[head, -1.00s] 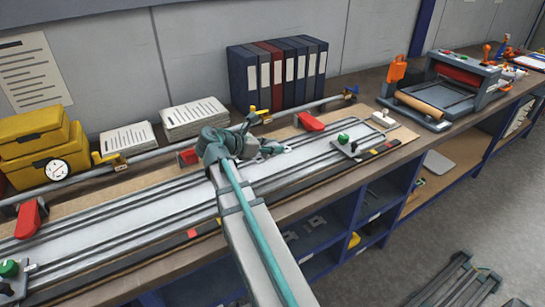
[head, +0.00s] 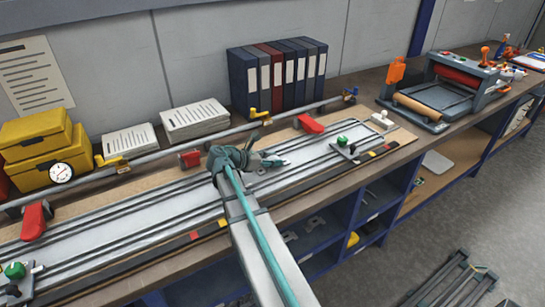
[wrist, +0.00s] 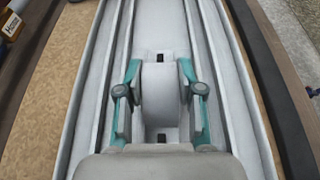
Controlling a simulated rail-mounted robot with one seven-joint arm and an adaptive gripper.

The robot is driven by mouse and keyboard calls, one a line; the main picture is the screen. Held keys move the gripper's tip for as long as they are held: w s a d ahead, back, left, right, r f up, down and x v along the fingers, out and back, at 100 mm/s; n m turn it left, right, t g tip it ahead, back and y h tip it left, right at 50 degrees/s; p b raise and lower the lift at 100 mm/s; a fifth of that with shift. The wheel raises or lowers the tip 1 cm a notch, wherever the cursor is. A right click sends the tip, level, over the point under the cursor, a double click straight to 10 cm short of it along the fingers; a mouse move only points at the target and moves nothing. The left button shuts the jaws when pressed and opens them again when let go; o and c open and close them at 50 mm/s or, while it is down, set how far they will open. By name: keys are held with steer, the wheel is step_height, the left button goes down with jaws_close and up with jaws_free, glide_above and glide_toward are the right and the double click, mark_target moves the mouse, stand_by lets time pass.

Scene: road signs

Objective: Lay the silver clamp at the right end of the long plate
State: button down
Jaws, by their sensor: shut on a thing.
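The long pale plate (head: 105,228) with metal rails lies along the bench, its right end near a green-knobbed dark block (head: 345,148). My gripper (head: 282,162) is low over the plate, right of its middle and left of that block. In the wrist view my gripper (wrist: 160,95) has its teal fingers on both sides of a pale silver-grey block, the silver clamp (wrist: 160,82), and is shut on it. Dark slots show at its two ends. The plate (wrist: 160,20) runs lengthwise beneath. Whether the clamp touches the plate I cannot tell.
Red clamps (head: 310,124) and a long bar (head: 150,158) line the plate's back side. Another green-knobbed block (head: 16,272) is at the left end. A small white-topped piece (head: 381,120) sits by the right end. Binders (head: 278,76) and yellow boxes (head: 35,145) stand behind.

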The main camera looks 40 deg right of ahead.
steer(key=shift+f, duration=0.15)
steer(key=c, duration=0.7)
jaws_free()
steer(key=shift+f+b, duration=0.25)
steer(key=shift+b, duration=0.65)
steer(key=v, duration=0.3)
steer(key=b+v, duration=0.1)
steer(key=v, duration=0.6)
steer(key=shift+r, duration=0.3)
steer(key=shift+o, duration=0.3)
steer(key=shift+a+r, duration=0.15)
steer(key=shift+a, duration=0.2)
